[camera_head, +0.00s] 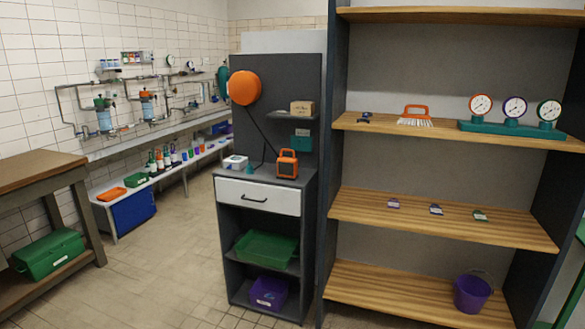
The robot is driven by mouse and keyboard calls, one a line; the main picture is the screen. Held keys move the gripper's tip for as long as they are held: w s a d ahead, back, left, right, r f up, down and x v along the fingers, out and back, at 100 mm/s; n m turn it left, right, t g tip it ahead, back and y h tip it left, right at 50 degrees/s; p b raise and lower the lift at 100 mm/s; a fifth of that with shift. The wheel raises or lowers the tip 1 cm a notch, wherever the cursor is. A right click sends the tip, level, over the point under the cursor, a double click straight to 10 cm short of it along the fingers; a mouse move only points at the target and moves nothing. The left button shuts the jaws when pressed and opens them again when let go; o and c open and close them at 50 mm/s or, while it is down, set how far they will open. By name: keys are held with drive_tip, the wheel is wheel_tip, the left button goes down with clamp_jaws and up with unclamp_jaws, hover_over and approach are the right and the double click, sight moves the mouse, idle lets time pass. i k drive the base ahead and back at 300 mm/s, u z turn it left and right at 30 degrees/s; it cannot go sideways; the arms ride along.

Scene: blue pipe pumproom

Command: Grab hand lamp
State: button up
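An orange and dark boxy object with a handle on top, which looks like the hand lamp (287,164), stands upright on the top of a dark grey cabinet (228,172), near its right edge. Its front face is clear to see and nothing covers it. My gripper is not in view.
A white box (235,162) and a small teal item stand left of the lamp. An orange round reel (245,88) hangs on the back panel, above the cabinet top. A wooden shelf unit (440,207) stands close on the right. Tiled floor is free in front left.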

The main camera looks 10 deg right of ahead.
sight(287, 167)
drive_tip(key=i, duration=0.9)
drive_tip(key=z, duration=0.05)
